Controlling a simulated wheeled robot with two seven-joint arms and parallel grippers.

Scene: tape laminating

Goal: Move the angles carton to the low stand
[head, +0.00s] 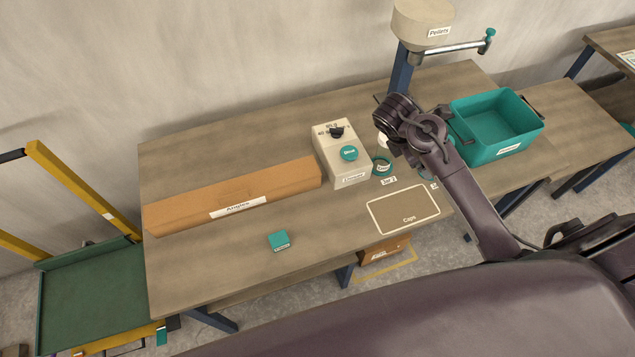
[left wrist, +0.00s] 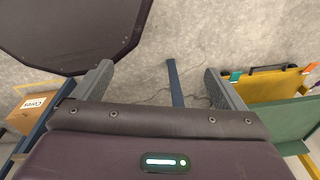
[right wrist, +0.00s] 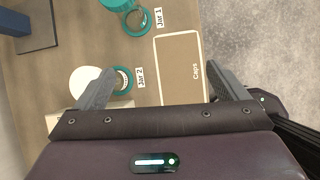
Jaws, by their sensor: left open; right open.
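The angles carton (head: 236,195) is a long brown box with a white label, lying on the left half of the wooden table in the head view. No stand labelled as the low stand can be made out for certain. My right gripper (right wrist: 160,88) is open and empty above the table's right part, near the Caps outline and the Jar 2 ring. My left gripper (left wrist: 158,82) is open and empty over the concrete floor; it is outside the head view. Neither gripper touches the carton.
A beige control box (head: 342,155) stands right of the carton, and a small teal block (head: 278,240) lies in front. A teal bin (head: 495,125) sits at the right. A green-decked cart (head: 90,290) with yellow rails stands left of the table. A Cores carton (left wrist: 32,112) is low down.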

